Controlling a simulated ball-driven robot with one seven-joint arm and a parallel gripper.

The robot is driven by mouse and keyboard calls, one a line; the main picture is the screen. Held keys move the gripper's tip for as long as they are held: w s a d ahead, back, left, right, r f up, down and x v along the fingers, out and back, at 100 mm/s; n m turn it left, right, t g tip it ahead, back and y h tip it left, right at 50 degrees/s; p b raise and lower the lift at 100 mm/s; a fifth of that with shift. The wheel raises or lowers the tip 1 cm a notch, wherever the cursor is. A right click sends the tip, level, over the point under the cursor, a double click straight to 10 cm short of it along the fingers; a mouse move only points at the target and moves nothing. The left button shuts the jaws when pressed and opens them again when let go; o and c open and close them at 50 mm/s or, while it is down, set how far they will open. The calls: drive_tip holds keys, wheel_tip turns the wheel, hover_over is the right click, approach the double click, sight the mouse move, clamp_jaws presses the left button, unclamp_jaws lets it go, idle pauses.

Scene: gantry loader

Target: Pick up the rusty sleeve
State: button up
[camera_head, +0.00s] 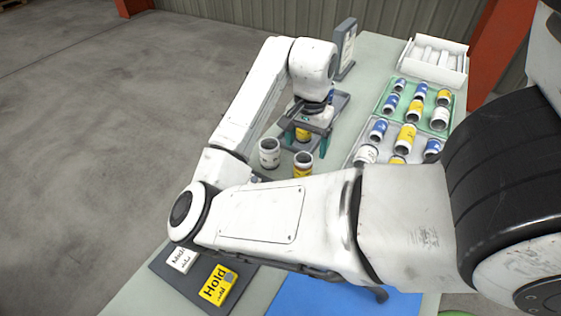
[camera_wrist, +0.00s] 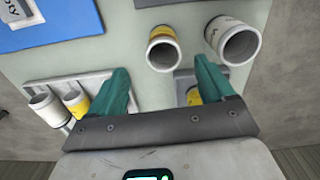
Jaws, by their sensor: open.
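No sleeve shows clear rust, so I cannot tell which is the rusty one. In the head view a white sleeve (camera_head: 269,154) and a yellow sleeve (camera_head: 303,166) stand on the table in front of my gripper (camera_head: 305,143). They also show in the wrist view, the yellow-and-white one (camera_wrist: 163,50) and the larger white one (camera_wrist: 233,41), beyond the fingertips. My gripper (camera_wrist: 163,84) is open with its teal fingers apart. Another yellow sleeve (camera_wrist: 194,97) is partly hidden behind the right finger, by a grey holder (camera_wrist: 184,75).
A green tray (camera_head: 384,104) and a pale tray (camera_head: 378,122) hold several blue, yellow and white sleeves at right. A white divided box (camera_head: 437,57) stands at the back, near a grey upright sign (camera_head: 347,48). A yellow "Hold" card (camera_head: 217,286) and a blue mat (camera_head: 330,298) lie in front.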

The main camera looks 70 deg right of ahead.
sight(303, 158)
drive_tip(key=f, duration=0.1)
drive_tip(key=f+b, duration=0.1)
drive_tip(key=f, duration=0.3)
drive_tip(key=shift+w+f, duration=0.1)
drive_tip(key=shift+w, duration=0.15)
drive_tip(key=shift+f, duration=2.75)
drive_tip(key=shift+c, duration=0.5)
drive_tip(key=c, duration=1.3)
drive_tip(key=shift+d+r, duration=0.1)
